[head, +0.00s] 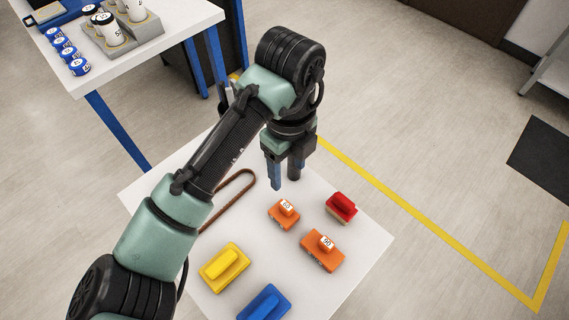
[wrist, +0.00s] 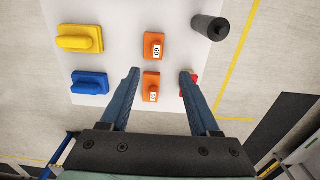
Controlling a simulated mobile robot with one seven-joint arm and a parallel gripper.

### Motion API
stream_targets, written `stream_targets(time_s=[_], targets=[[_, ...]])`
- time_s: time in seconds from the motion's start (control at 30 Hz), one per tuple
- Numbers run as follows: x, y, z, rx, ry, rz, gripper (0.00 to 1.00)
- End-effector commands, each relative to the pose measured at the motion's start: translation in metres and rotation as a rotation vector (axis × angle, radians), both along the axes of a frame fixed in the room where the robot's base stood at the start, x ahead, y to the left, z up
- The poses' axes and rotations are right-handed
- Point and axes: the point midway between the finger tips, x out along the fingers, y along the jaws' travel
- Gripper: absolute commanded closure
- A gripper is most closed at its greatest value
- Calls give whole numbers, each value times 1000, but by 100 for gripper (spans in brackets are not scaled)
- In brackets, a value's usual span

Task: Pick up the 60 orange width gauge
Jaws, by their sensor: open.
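Two orange width gauges lie on the white table. One (head: 284,219) is just in front of my gripper in the head view; its label is hard to read there. It appears as the upper orange gauge in the wrist view (wrist: 150,57), with a sideways label resembling 60. The other gauge (head: 322,259) is nearer in the head view, labelled 60 or 90. It is the lower one in the wrist view (wrist: 147,80), its label unclear. My gripper (head: 285,182) is open and empty above the table. Its fingers (wrist: 160,72) point toward the gauges, apart from both.
A red gauge (head: 342,205) is right of the gripper, partly behind a finger in the wrist view. Yellow (head: 223,268) and blue (head: 265,303) gauges lie nearby. A dark cylinder (wrist: 208,27) stands near the table edge. A brown belt (head: 228,200) lies left.

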Motion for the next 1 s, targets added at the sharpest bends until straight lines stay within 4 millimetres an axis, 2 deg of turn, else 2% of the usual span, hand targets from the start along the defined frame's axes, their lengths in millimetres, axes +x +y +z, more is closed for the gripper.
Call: stream_targets(time_s=[0.17, 0.5, 0.77, 1.0], targets=[[-1, 1, -11, 1, 5, 1, 38], [-2, 1, -68, 1, 4, 2, 38], [-5, 1, -87, 1, 2, 2, 38], [-11, 2, -122, 1, 2, 0, 38]])
